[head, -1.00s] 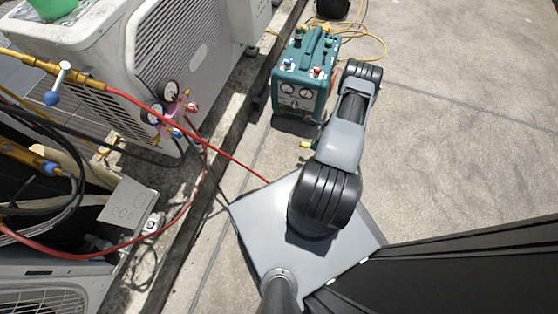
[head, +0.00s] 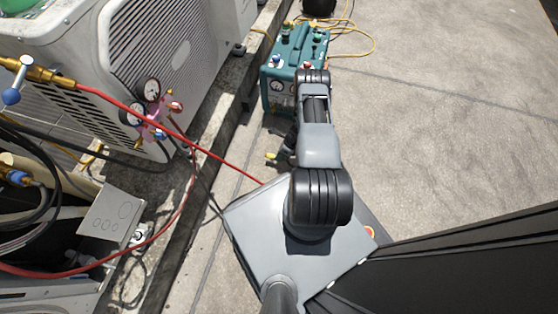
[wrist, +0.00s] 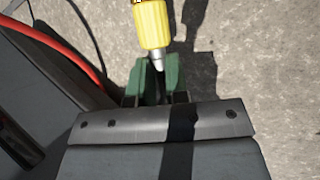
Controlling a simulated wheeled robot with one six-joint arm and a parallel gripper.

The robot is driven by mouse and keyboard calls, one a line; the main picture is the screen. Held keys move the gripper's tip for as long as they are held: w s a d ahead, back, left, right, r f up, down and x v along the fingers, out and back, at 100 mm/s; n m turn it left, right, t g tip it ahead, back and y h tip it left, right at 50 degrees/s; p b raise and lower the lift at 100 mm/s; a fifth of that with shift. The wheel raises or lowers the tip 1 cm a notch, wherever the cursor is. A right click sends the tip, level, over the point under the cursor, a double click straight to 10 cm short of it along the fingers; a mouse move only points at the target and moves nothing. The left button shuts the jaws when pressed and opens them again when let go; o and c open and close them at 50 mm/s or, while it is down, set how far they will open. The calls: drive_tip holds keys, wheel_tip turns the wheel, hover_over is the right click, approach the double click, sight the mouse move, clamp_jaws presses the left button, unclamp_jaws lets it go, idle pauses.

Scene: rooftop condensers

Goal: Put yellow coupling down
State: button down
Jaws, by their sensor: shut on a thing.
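The yellow coupling (wrist: 152,24) shows at the top of the wrist view, with a silver tapered end pointing toward my gripper. My gripper (wrist: 157,78) has green fingertips and is shut on that silver end. In the head view the yellow coupling (head: 271,156) is a small yellow spot just left of my arm, in front of the teal machine. Bare concrete and a shadow lie behind it. How high it is above the ground is hard to tell.
A teal machine with gauges (head: 280,86) stands beyond my arm. A red hose (head: 210,150) runs from the manifold gauges (head: 150,110) across to my base. A condenser unit (head: 120,60) stands at left by a concrete curb. The concrete floor (head: 430,120) at right is clear.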

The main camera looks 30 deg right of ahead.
drive_tip(key=f+b, duration=0.1)
drive_tip(key=f, duration=0.2)
drive_tip(key=shift+w+a+f+b, duration=0.1)
drive_tip(key=shift+a+f+b, duration=0.15)
drive_tip(key=shift+a+b, duration=0.15)
drive_tip(key=shift+d+f, duration=0.1)
drive_tip(key=shift+f, duration=0.05)
